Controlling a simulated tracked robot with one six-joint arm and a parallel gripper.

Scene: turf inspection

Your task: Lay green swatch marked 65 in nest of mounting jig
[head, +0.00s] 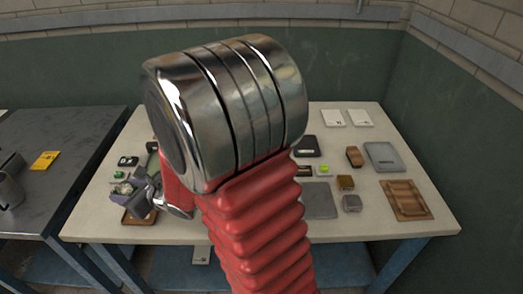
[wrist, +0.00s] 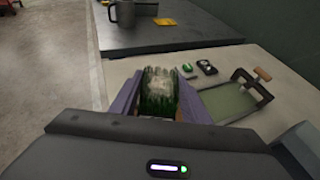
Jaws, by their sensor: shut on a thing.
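My gripper (head: 130,190) is at the left end of the pale table, above its surface. In the wrist view its two purple-grey jaws (wrist: 158,97) are shut on a green grassy swatch (wrist: 157,88) with a pale patch on it. I cannot read a number there. In the head view only a small part of the swatch shows between the jaws. A brown wooden frame with a recess (head: 405,199) lies at the table's right end and may be the mounting jig. I cannot confirm which thing is the jig.
A brown tray (head: 138,217) lies below my gripper. A handled frame with a green floor (wrist: 228,102) stands beside the jaws. Several small blocks, a grey plate (head: 320,201), a grey tray (head: 384,156) and white cards (head: 333,118) crowd the right half. A dark bench (head: 60,150) stands left.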

